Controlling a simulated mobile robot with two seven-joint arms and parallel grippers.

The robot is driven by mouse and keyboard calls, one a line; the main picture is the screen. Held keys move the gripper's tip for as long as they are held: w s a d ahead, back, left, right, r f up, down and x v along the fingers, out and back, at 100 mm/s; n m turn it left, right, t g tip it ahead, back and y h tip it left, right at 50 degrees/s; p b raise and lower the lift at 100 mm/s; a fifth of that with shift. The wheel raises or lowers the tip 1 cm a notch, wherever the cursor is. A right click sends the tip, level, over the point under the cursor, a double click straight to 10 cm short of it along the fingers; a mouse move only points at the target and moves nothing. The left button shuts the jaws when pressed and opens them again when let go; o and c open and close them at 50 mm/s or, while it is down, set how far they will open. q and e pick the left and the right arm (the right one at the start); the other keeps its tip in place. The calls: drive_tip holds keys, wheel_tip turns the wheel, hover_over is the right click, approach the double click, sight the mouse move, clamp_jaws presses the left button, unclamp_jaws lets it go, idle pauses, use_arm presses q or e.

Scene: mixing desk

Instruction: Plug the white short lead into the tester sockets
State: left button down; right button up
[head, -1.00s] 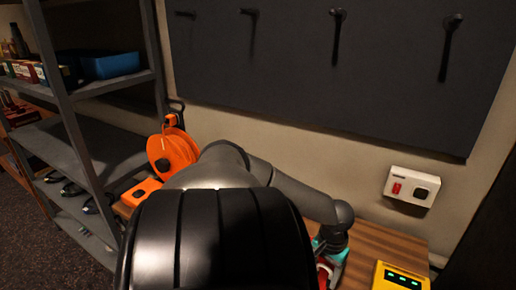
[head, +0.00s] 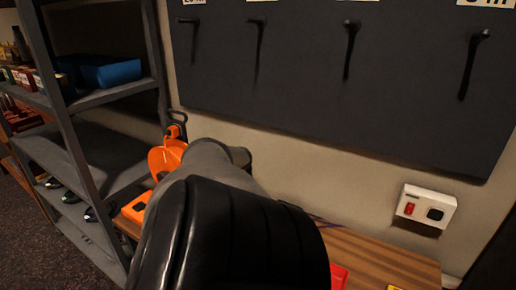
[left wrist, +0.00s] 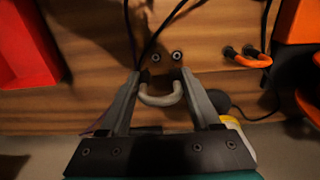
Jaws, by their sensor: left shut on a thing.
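In the left wrist view, my left gripper (left wrist: 160,100) is shut on the white short lead (left wrist: 160,99). The lead's pale U-shaped loop shows between the fingers. Just beyond it are two round metal-rimmed ends (left wrist: 166,56); I cannot tell whether they are the lead's plugs or sockets. In the head view my arm hides the left gripper and the lead. A yellow device (head: 396,287), perhaps the tester, barely shows at the bottom edge. Its sockets are not visible there. My right gripper is not in view.
A red tray (left wrist: 22,45) lies on the wooden desk (head: 385,262). An orange lead (left wrist: 253,61) with black plugs lies at the right of the wrist view, near an orange box (left wrist: 300,22). Dark cables run nearby. An orange reel (head: 163,158) stands at the back left.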

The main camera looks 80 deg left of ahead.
use_arm(q)
drive_tip(key=shift+s+a+r+p, duration=0.2)
drive_tip(key=shift+s+r+p, duration=0.05)
drive_tip(key=shift+r, duration=0.15)
drive_tip(key=shift+s+a+r+p, duration=0.2)
drive_tip(key=shift+r+p, duration=0.05)
drive_tip(key=shift+r, duration=0.15)
drive_tip(key=w+d+r+p, duration=0.1)
drive_tip(key=p, duration=0.1)
drive_tip(key=w+d+p, duration=0.1)
drive_tip(key=p, duration=0.1)
drive_tip(key=shift+w+d+r, duration=0.1)
drive_tip(key=shift+d+r, duration=0.1)
drive_tip(key=shift+r, duration=0.15)
drive_tip(key=w+d+r+b, duration=0.3)
drive_tip(key=w+d, duration=3.3)
drive_tip(key=d, duration=0.3)
drive_tip(key=f+b, duration=0.1)
drive_tip(key=f, duration=0.2)
drive_tip(key=f+b, duration=0.1)
drive_tip(key=f, duration=0.3)
drive_tip(key=shift+a, duration=0.2)
drive_tip(key=shift+f+b, duration=0.35)
drive_tip(key=shift+f, duration=0.25)
